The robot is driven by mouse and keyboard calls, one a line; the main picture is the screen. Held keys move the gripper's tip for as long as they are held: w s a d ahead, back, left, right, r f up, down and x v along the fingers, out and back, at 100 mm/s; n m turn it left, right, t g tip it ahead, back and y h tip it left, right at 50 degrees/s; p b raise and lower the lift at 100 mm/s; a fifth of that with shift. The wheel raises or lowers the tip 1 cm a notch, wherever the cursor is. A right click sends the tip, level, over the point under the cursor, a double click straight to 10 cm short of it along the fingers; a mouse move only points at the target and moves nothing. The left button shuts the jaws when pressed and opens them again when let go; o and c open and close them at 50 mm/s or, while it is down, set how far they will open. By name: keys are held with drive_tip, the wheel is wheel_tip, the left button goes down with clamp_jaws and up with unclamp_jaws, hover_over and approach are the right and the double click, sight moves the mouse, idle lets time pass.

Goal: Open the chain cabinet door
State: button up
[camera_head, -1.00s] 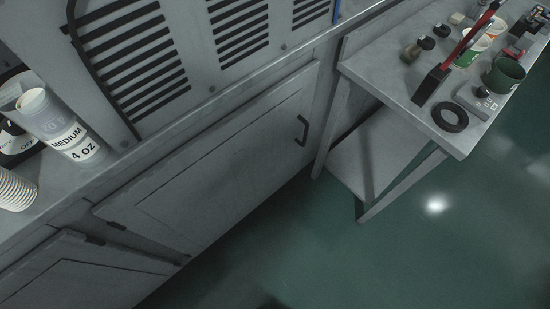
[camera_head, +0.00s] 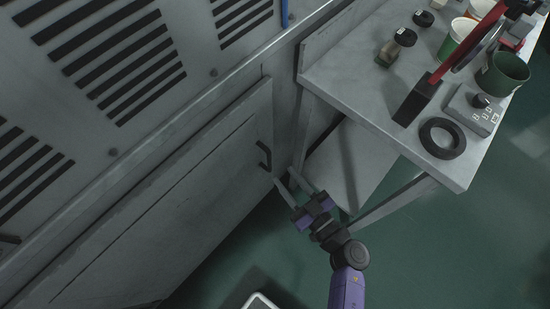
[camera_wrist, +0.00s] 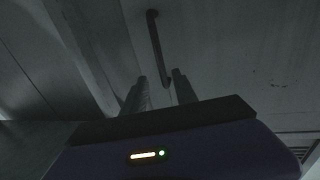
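The cabinet door (camera_head: 190,205) is a grey panel in the side of the machine, and it looks shut. Its dark bar handle (camera_head: 264,156) is near the right end of the door. My gripper (camera_head: 285,184) is just below and to the right of the handle, with its two fingers apart and nothing between them. In the wrist view the handle (camera_wrist: 157,45) runs up and away beyond the fingertips of my gripper (camera_wrist: 161,82), roughly in line with the gap. The fingers look short of the handle, though contact is hard to judge.
A grey side table (camera_head: 345,75) stands right of the door, close to my arm. It carries a black ring (camera_head: 442,138), a green cup (camera_head: 503,73), a control box (camera_head: 474,108) and a red-handled tool (camera_head: 455,52). Its leg (camera_head: 393,212) is near my wrist. Green floor (camera_head: 430,265) is open below.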

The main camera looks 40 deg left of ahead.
sight(270, 161)
drive_tip(key=b+x, duration=0.1)
drive_tip(key=x, duration=0.7)
drive_tip(key=shift+s+a+f, duration=0.1)
drive_tip(key=shift+s+f, duration=0.05)
clamp_jaws()
idle(1.2)
